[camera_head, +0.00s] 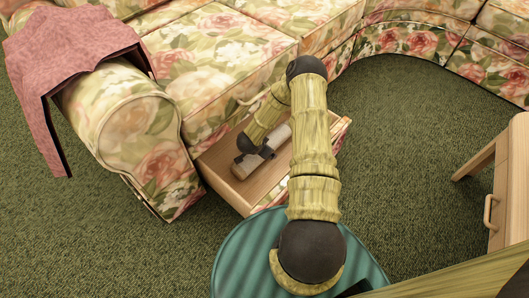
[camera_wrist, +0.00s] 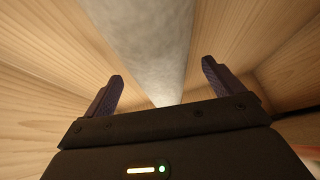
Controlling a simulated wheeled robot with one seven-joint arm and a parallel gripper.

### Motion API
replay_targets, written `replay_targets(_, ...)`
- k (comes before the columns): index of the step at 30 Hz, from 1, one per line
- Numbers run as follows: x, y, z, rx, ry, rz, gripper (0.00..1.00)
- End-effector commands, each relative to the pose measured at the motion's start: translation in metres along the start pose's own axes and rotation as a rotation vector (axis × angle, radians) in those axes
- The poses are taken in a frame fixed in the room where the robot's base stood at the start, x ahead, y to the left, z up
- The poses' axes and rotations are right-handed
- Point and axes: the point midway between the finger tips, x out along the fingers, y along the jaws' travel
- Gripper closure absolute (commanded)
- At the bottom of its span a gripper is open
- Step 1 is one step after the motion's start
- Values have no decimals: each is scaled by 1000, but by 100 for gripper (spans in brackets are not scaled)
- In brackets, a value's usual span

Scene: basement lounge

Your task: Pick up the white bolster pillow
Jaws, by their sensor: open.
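The white bolster pillow (camera_head: 269,152) lies in an open wooden drawer (camera_head: 226,184) under the floral sofa. In the wrist view the pillow (camera_wrist: 143,32) is a pale, slightly mottled cylinder running away from the camera. My gripper (camera_wrist: 162,72) is open, with one dark finger on each side of the pillow's line. I cannot tell whether the fingers touch it. In the head view my gripper (camera_head: 246,150) is down in the drawer at the pillow's near left part. The arm hides some of the drawer's right side.
The floral sofa (camera_head: 220,50) stands behind and left of the drawer, with a pink cloth (camera_head: 75,45) over its arm. A wooden piece of furniture with a handle (camera_head: 508,190) stands at the right. Green carpet (camera_head: 395,150) is clear between them.

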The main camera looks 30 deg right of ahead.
Motion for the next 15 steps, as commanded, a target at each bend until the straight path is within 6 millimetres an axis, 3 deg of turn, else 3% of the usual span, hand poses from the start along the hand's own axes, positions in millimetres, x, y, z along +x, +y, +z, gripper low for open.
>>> replay_targets(3,12,1,1,1,-1,1,7)
replay_targets(15,13,1,-2,2,0,2,7)
